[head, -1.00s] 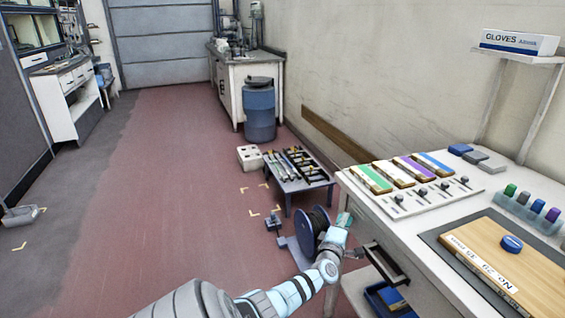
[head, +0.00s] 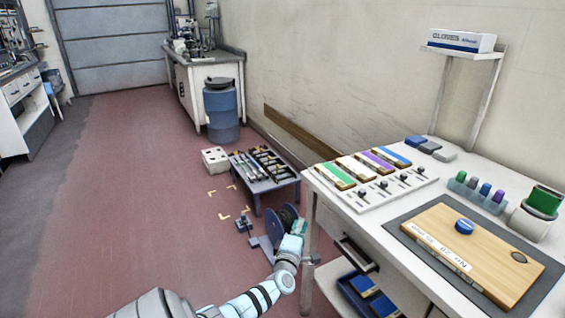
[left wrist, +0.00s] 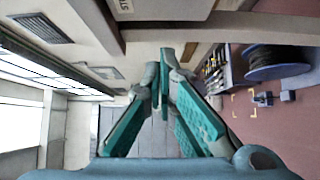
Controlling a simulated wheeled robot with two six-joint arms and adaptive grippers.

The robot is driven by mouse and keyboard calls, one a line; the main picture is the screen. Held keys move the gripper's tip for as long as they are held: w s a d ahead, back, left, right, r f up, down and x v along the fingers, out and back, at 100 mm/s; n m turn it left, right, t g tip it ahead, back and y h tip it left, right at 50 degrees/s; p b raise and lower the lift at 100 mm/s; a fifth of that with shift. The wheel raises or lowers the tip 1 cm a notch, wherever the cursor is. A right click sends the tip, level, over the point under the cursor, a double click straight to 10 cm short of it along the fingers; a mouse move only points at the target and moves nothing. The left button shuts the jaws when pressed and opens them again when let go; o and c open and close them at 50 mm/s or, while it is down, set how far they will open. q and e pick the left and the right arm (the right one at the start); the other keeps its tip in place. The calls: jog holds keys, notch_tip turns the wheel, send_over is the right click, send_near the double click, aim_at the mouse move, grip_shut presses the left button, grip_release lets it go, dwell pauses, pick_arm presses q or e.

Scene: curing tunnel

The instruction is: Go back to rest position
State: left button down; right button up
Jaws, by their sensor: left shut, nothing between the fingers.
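My left gripper (head: 299,230) is at the end of my left arm, in front of the white workbench's left end in the head view. It partly overlaps the dark cable reel on the floor. In the left wrist view its two teal-padded fingers (left wrist: 164,75) come together at the tips, with nothing between them. My right gripper shows in neither view.
The white workbench (head: 362,222) holds a wooden board (head: 490,250), colour-topped blocks and small bottles. An open drawer (head: 357,255) juts out near my left arm. The cable reel (head: 281,222) and a low blue table (head: 268,186) stand beyond. Red floor at left is clear.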

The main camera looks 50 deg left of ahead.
pick_arm(q)
jog(key=p+v, duration=0.2)
jog(key=v, duration=0.5)
jog(key=shift+d+r, duration=0.15)
jog(key=shift+d, duration=0.25)
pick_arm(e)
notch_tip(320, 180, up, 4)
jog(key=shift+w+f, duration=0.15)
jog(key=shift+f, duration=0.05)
